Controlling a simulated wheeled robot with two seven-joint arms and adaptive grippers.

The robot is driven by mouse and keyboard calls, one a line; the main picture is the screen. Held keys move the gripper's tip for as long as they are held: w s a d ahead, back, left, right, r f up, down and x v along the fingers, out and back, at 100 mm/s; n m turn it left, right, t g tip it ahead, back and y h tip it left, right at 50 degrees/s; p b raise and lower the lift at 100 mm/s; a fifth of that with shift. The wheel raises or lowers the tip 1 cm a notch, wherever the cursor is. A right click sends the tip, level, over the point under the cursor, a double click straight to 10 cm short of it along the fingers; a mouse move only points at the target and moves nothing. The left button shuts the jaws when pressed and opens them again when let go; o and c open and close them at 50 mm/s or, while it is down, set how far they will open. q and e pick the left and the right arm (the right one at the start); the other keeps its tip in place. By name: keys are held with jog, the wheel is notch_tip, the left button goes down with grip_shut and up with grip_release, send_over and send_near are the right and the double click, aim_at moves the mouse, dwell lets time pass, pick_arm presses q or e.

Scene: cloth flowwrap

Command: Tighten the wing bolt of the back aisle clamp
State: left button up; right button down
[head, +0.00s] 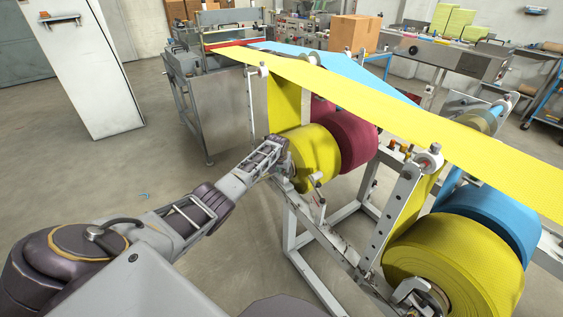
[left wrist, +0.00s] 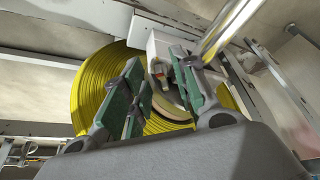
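The back yellow roll (head: 313,158) sits on the frame beside a dark red roll (head: 350,140). My left gripper (head: 280,150) is at the aisle-side end of this yellow roll, and the gripper hides the clamp there in the head view. In the left wrist view, the yellow roll (left wrist: 95,88) fills the background. My left gripper's green-padded fingers (left wrist: 160,92) stand apart. A small metal part (left wrist: 158,72), apparently the wing bolt, shows between them in front of a pale clamp block (left wrist: 160,42). I cannot tell whether either finger touches it. My right gripper is not visible.
A front yellow roll (head: 440,262) with a grey clamp-like part (head: 418,292) at its hub stands nearer. The grey frame (head: 325,262) runs between the rolls. A yellow web (head: 370,95) passes overhead. In the left wrist view, a shiny bar (left wrist: 230,27) is close to the right finger. Open floor lies left.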

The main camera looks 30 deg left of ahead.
pick_arm(q)
jog(key=v, duration=1.1)
jog(key=shift+r, duration=0.2)
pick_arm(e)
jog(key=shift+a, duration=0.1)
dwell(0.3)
pick_arm(q)
jog(key=shift+s, duration=0.15)
dwell(0.4)
